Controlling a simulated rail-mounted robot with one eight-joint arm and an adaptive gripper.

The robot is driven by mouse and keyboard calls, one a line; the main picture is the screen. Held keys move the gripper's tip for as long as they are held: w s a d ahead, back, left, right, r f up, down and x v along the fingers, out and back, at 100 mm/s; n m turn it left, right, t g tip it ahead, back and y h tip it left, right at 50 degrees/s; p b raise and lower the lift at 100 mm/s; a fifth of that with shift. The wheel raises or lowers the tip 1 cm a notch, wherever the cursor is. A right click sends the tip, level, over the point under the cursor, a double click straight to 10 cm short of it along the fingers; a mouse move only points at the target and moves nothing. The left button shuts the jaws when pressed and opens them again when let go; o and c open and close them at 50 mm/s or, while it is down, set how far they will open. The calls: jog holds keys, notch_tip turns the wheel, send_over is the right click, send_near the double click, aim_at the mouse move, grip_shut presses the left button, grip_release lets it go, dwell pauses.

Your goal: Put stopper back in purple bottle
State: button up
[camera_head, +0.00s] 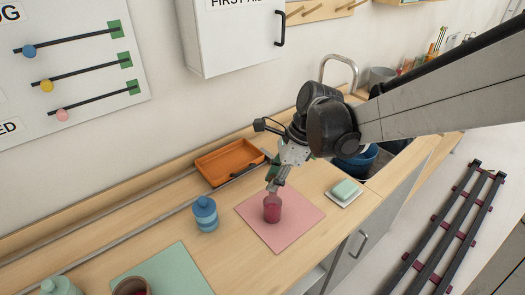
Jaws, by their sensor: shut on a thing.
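The purple bottle (272,211), a dark pink-magenta colour here, stands upright on the pink mat (253,226) in the head view. My gripper (274,187) points down from the right, with its fingertips right at the top of the bottle. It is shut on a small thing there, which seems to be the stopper. The fingers cover most of it, and I cannot tell whether it sits in the bottle's neck or just above it.
A blue bottle (205,215) stands left of the mat. An orange tray (222,165) lies behind. A soap dish (343,196) is to the right, near the sink. A green mat (180,270) and a brown-rimmed container (131,287) are at front left.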

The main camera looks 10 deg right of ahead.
jog(key=shift+f, duration=0.3)
jog(key=o, duration=0.8)
jog(key=shift+r, duration=0.15)
jog(key=v, duration=1.2)
jog(key=s+d+f+n+t+h, duration=0.1)
jog(key=s+d+n+t+h, duration=0.1)
jog(key=s+n, duration=0.4)
jog(key=s+d+f+n+t+h, duration=0.2)
jog(key=s+n, duration=0.5)
jog(key=n, duration=0.6)
jog(key=d+t, duration=0.1)
jog(key=t, duration=0.1)
jog(key=shift+f+t, duration=0.15)
jog(key=shift+t, duration=0.25)
